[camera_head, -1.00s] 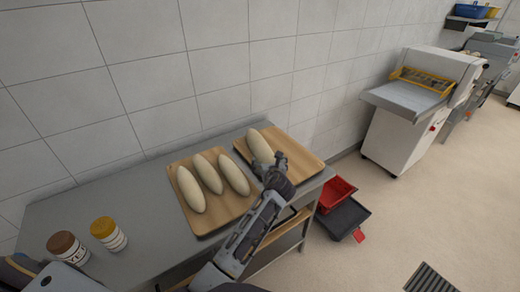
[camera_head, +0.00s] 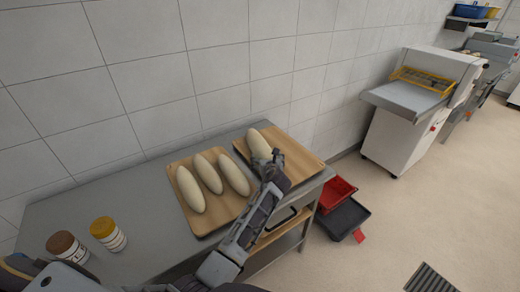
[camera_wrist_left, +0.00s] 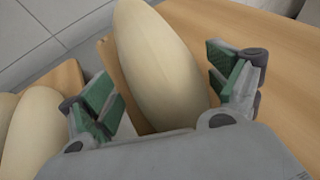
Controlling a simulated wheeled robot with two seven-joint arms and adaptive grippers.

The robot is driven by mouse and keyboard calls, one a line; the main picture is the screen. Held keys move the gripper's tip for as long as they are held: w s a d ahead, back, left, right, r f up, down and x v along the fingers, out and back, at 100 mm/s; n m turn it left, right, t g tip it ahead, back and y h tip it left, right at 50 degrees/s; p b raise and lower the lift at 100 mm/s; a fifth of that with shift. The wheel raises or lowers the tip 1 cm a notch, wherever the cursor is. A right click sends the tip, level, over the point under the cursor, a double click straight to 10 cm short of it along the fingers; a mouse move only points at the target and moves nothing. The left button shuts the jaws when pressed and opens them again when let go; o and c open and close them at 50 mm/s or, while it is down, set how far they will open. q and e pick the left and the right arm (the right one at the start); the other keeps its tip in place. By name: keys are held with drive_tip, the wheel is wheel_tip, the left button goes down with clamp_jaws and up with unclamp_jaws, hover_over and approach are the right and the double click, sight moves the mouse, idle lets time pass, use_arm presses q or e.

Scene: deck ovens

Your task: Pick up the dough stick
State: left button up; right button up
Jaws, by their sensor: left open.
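A pale dough stick (camera_head: 258,143) lies on the right wooden board (camera_head: 300,155). My left gripper (camera_head: 270,160) is low over its near end and hides part of it. In the left wrist view the dough stick (camera_wrist_left: 158,65) lies between the spread green-padded fingers of the left gripper (camera_wrist_left: 165,90). Gaps show on both sides, so the gripper is open. Three more dough sticks, left (camera_head: 190,190), middle (camera_head: 207,174) and right (camera_head: 234,175), lie side by side on the left wooden board (camera_head: 205,228). My right gripper does not show.
Both boards rest on a grey metal table (camera_head: 140,215) against a tiled wall. Two jars, brown-lidded (camera_head: 66,246) and yellow-lidded (camera_head: 107,233), stand at its left. Red (camera_head: 336,193) and dark (camera_head: 343,218) trays are right of the table. A white machine (camera_head: 405,115) stands farther right.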

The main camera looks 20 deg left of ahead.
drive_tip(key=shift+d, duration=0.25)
use_arm(q)
drive_tip(key=shift+c, duration=0.6)
drive_tip(key=c, duration=1.2)
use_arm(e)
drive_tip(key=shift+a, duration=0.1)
use_arm(q)
drive_tip(key=shift+r, duration=0.15)
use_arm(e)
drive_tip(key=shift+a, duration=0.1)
use_arm(q)
wheel_tip(320, 180, up, 8)
drive_tip(key=shift+r+p, duration=0.1)
drive_tip(key=shift+p, duration=0.3)
drive_tip(key=shift+r, duration=0.8)
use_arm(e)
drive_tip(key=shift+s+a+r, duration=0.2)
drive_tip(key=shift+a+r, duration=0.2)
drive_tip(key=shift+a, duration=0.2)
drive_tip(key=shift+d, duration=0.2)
